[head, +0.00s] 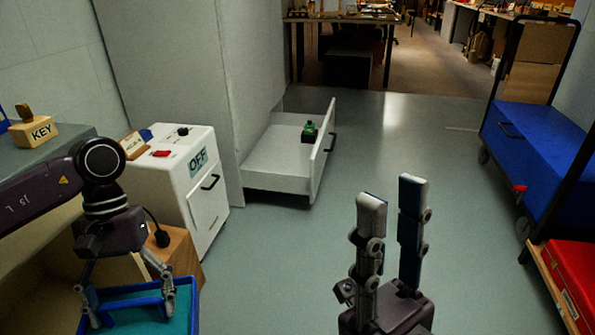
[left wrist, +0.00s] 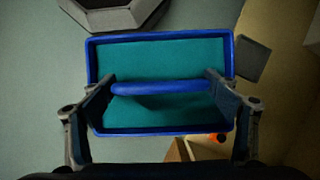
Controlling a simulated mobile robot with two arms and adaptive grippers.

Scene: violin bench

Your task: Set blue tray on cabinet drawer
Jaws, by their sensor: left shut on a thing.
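The blue tray (head: 186,308) with a teal inside hangs below my left gripper (head: 130,308) at the lower left of the head view. In the left wrist view my left gripper (left wrist: 162,112) is shut on the handle of the blue tray (left wrist: 160,130), one finger at each end. My right gripper (head: 392,190) points up at the lower middle, its two fingers apart and nothing between them. The white cabinet drawer (head: 275,160) is pulled out low over the floor, with a dark handle on its front. A small green and black object (head: 310,132) is in the drawer.
A white box marked OFF (head: 185,175) stands on the left, between the tray and the drawer. A KEY block (head: 34,132) lies on a grey top. A blue cart (head: 540,150) and a red case (head: 575,285) are at the right. The middle floor is clear.

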